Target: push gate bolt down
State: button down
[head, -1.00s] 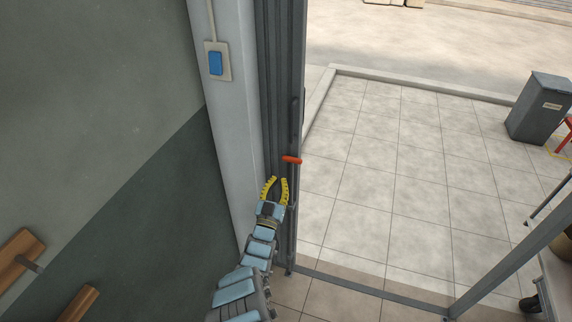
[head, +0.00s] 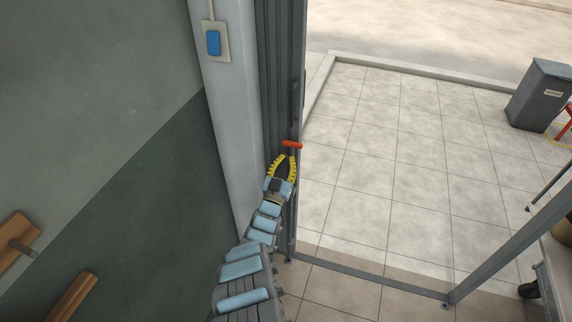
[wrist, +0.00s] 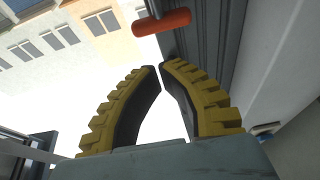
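The gate bolt shows as a short red-orange handle (head: 292,145) sticking out from the dark grey gate post. In the wrist view the handle (wrist: 162,22) is a red cylinder on a metal stem at the top, beyond my fingertips. My gripper (head: 286,157) has yellow ridged fingers with dark inner pads and sits just below the handle in the head view. In the wrist view its fingertips (wrist: 160,66) come together with only a narrow gap, and nothing is between them. I see no clear contact between fingers and handle.
The folded grey gate (head: 276,90) stands against a pale pillar (head: 228,120) bearing a blue switch (head: 213,43). Wooden pieces (head: 72,297) project from the left wall. The tiled floor right of the gate is open, with a grey bin (head: 541,95) farther off.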

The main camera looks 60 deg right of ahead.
aim_at(292, 147)
jog(key=b+x, duration=0.2)
jog(key=x, duration=0.3)
jog(key=shift+d+f, duration=0.1)
jog(key=shift+f, duration=0.05)
jog(key=shift+b+x, duration=0.5)
jog(key=shift+x, duration=0.5)
